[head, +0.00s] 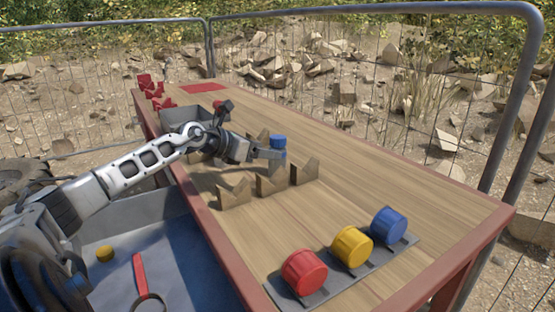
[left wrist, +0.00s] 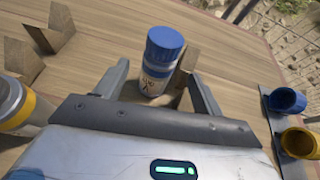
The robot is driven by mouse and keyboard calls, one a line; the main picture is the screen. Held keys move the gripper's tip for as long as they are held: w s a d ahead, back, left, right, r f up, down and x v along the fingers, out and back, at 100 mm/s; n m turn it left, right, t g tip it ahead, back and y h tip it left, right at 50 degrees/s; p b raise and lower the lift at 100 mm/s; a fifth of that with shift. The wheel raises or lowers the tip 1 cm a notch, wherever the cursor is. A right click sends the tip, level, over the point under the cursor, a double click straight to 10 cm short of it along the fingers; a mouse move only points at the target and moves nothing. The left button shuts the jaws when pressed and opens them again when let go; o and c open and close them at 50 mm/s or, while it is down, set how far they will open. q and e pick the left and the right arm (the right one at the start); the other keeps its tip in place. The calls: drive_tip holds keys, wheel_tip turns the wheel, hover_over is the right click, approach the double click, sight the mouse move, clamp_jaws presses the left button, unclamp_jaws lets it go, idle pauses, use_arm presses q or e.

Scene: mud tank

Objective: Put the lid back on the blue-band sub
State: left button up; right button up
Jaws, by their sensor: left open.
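The blue-topped sub (head: 278,143) stands upright on the wooden table. In the left wrist view this white, labelled sub (left wrist: 156,75) shows a solid blue top; I cannot tell whether that is a lid or only the band. My left gripper (head: 268,153) is open, and its fingers (left wrist: 160,78) lie on either side of the sub's lower body with gaps showing. A blue lid-like cylinder (head: 388,224) sits on a grey strip (head: 330,287) at the near right, beside a yellow one (head: 351,246) and a red one (head: 304,271). My right gripper is out of view.
Wooden V-shaped cradles (head: 234,193) stand near the sub. A yellow-banded sub (left wrist: 20,105) is at the wrist view's left edge. A grey box (head: 185,113) and red blocks (head: 150,85) are farther back. The table's right half is mostly clear.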

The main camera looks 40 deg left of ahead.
sight(277, 149)
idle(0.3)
use_arm(q)
drive_tip(key=shift+w+d, duration=0.1)
drive_tip(key=shift+w, duration=0.45)
drive_tip(key=x, duration=0.3)
drive_tip(key=shift+w, duration=0.1)
drive_tip(key=shift+w+d+f, duration=0.1)
drive_tip(key=shift+w+f, duration=0.15)
drive_tip(key=shift+w, duration=0.2)
drive_tip(key=shift+r, duration=0.1)
drive_tip(key=c, duration=1.5)
drive_tip(key=shift+o, duration=0.2)
